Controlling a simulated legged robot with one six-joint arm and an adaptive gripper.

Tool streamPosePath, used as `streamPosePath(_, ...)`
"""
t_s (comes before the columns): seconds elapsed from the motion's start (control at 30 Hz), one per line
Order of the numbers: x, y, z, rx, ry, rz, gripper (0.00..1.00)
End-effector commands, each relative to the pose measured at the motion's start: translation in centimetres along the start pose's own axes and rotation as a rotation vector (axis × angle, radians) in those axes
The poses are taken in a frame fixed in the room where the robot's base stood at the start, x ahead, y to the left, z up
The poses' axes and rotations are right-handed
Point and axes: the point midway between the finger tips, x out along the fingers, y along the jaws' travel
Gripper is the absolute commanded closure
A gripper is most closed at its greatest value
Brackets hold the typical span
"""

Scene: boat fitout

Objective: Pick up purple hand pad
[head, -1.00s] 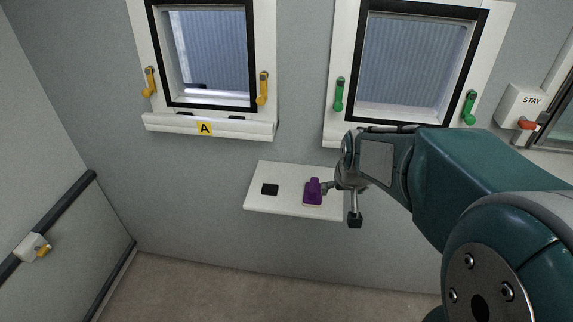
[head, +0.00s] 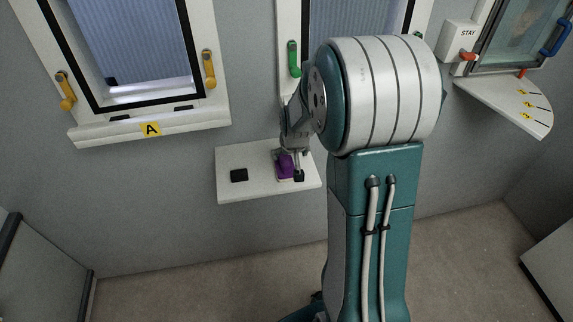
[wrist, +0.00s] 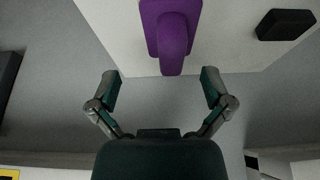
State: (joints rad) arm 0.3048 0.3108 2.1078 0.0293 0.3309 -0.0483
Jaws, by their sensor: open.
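The purple hand pad (head: 285,165) lies on a small white wall shelf (head: 252,190). In the wrist view the purple hand pad (wrist: 172,38) shows its flat base and raised handle, centred ahead of the fingers. My gripper (head: 288,170) is at the pad in the head view, and my arm hides part of the scene there. In the wrist view my gripper (wrist: 160,90) is open, its two fingers spread wide, one on each side of the handle's line. The handle's end points towards the gap between the fingertips. Nothing is held.
A small black block (head: 239,175) lies on the shelf left of the pad; a dark block (wrist: 286,24) shows in the wrist view. Above is a window with yellow latches (head: 209,69) and a sill labelled A (head: 150,129). A numbered corner shelf (head: 510,103) is at right.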

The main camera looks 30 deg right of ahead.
Motion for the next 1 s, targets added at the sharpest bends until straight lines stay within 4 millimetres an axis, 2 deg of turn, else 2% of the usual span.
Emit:
streamPosePath(0.17, 1.2, -0.4, 0.1, -0.003, 0.001, 0.001, 0.00)
streamPosePath(0.5, 5.7, -0.1, -0.3, -0.001, -0.002, -0.002, 0.00)
streamPosePath(0.8, 6.1, -0.3, -0.3, -0.003, 0.001, 0.000, 0.00)
streamPosePath(0.87, 6.1, -0.3, -0.3, -0.003, 0.001, 0.001, 0.27)
streamPosePath(0.9, 6.1, -0.3, -0.3, -0.003, 0.001, 0.001, 0.45)
streamPosePath(0.97, 6.1, -0.3, -0.3, -0.003, 0.001, 0.001, 0.71)
streamPosePath(1.0, 6.1, -0.3, -0.3, -0.003, 0.001, 0.000, 0.71)
